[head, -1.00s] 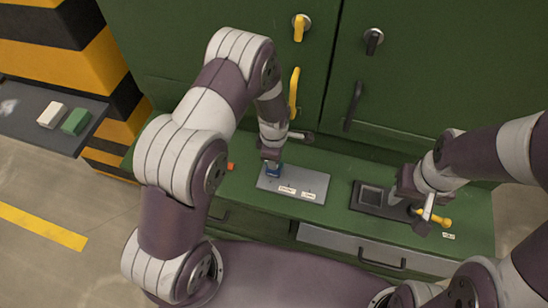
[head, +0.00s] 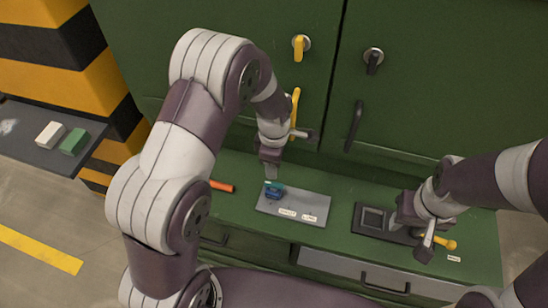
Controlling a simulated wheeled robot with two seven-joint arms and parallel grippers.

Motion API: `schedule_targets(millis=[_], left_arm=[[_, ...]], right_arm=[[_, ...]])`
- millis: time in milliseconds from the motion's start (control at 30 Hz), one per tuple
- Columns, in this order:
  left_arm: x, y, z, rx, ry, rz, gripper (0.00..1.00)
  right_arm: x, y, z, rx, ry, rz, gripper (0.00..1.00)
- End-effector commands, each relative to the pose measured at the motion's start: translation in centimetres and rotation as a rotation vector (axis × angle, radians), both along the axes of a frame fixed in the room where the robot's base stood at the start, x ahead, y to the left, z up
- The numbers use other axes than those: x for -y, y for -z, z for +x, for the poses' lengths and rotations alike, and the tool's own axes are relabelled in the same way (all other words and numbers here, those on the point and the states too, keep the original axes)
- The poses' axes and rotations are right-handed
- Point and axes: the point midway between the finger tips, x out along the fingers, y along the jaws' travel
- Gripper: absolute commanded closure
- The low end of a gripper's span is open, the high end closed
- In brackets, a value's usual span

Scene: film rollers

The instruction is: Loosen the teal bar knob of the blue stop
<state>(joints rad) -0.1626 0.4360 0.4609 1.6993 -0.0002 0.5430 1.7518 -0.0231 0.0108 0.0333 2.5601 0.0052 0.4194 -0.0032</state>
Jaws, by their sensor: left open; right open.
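The blue stop (head: 271,195) sits at the left end of a grey plate (head: 307,205) on the green bench. Its teal bar knob (head: 274,186) shows on top, small in the view. My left gripper (head: 271,175) points down just above the knob. It is open, and a gap to the knob is hard to judge from this angle. My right gripper (head: 427,242) is open at the right of the bench, beside a yellow handle (head: 446,243) and away from the stop.
A dark fixture (head: 358,217) with a square recess stands right of the plate. An orange object (head: 222,186) lies left of it. Green cabinet doors with a yellow handle (head: 295,108) and a black handle (head: 354,127) rise behind. A grey shelf (head: 22,150) holds white and green blocks.

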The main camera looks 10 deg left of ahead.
Motion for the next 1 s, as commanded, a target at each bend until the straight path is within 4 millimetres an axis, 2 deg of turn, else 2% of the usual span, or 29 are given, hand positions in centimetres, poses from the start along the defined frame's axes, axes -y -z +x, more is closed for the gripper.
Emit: schedule_targets(millis=[100,300,833,933,1000], left_arm=[[0.0,-2.1,0.1,0.004,0.000,-0.001,0.55],[0.0,-3.9,0.0,0.000,0.000,0.000,0.55],[0.0,-4.0,0.0,0.000,0.008,0.000,0.55],[0.0,-4.0,0.2,0.010,0.140,0.000,0.55],[-0.1,-3.5,-0.6,0.003,0.367,0.001,0.55]], right_arm=[[0.0,0.6,0.0,0.000,0.000,0.000,0.57],[0.0,0.8,0.0,0.000,0.000,0.000,0.57],[0.0,0.8,0.0,0.000,0.000,0.000,0.57],[0.0,0.8,0.0,0.000,0.000,0.000,0.57],[0.0,0.8,0.0,0.000,0.000,0.000,0.57]])
